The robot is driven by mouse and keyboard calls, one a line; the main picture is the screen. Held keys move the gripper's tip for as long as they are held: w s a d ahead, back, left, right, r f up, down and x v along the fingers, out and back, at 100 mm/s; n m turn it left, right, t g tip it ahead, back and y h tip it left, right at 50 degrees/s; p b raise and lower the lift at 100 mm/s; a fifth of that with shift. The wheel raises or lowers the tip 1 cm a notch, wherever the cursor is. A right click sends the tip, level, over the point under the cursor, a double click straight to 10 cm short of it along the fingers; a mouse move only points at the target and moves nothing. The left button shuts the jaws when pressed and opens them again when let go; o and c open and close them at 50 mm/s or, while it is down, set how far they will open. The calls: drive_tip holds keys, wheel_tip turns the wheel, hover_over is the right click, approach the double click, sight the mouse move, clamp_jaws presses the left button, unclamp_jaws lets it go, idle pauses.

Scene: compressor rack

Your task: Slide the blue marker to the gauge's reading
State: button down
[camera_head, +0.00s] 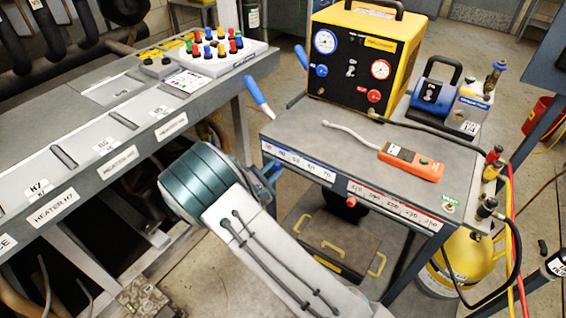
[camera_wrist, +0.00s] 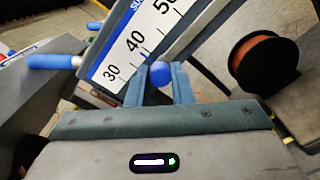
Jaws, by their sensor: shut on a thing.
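In the head view my gripper (camera_head: 272,174) hides the marker.
A red scale (camera_head: 400,209) with a red knob (camera_head: 350,202) continues right along the same edge. An orange handheld meter (camera_head: 411,163) lies on the cart top (camera_head: 315,130). A blue cart handle (camera_head: 259,97) sticks out left. The rack (camera_head: 90,140) stands close at left.

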drive_tip(key=shift+s+d, duration=0.1)
drive_tip(key=shift+d, duration=0.15)
drive_tip(key=c, duration=1.3)
unclamp_jaws()
drive_tip(key=shift+o, duration=0.2)
drive_tip(key=v, duration=1.4)
